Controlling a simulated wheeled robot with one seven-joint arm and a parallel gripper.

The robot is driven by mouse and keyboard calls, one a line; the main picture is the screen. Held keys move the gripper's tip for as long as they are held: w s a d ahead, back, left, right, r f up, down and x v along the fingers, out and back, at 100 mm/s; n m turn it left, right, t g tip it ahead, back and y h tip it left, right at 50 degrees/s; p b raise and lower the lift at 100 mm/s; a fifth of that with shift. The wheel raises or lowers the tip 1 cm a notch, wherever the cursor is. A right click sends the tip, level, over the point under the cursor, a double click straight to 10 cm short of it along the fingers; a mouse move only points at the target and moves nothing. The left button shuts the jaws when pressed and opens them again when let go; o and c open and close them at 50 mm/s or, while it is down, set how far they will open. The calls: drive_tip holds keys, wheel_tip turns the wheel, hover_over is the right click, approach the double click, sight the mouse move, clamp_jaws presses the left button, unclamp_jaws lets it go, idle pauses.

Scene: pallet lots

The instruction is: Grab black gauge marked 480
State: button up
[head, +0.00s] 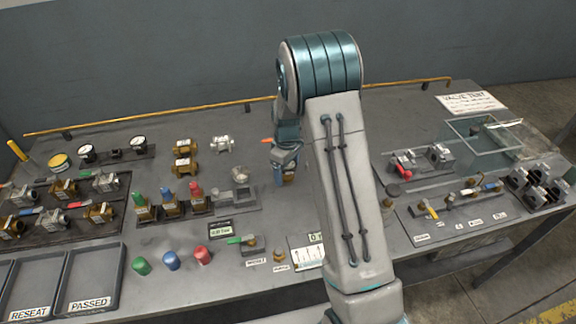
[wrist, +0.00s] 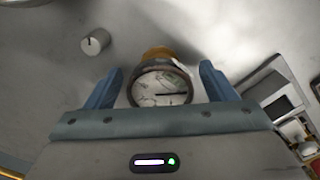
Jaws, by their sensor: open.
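In the wrist view, a round gauge (wrist: 160,88) with a dark rim, a white dial and a black needle lies between my gripper's fingers. A brass-coloured part shows just behind it. I cannot read a 480 on it. My gripper (wrist: 160,72) is open, one finger on each side of the gauge, with small gaps visible. In the head view, my gripper (head: 284,162) is low over the middle of the bench, and the arm hides much of what lies under it. Two black-rimmed gauges (head: 138,142) (head: 86,152) stand on a dark rack at the back left.
Brass valves (head: 183,147) stand left of my gripper. Several coloured valves, caps and trays (head: 92,279) fill the left. A clear-walled box (head: 482,138) and more fittings are on the right. A yellow rail (head: 180,110) runs along the back edge. In the wrist view, a small grey cylinder (wrist: 95,41) stands apart.

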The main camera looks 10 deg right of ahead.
drive_tip(key=c, duration=1.1)
drive_tip(key=shift+r, duration=0.1)
drive_tip(key=shift+c, duration=0.2)
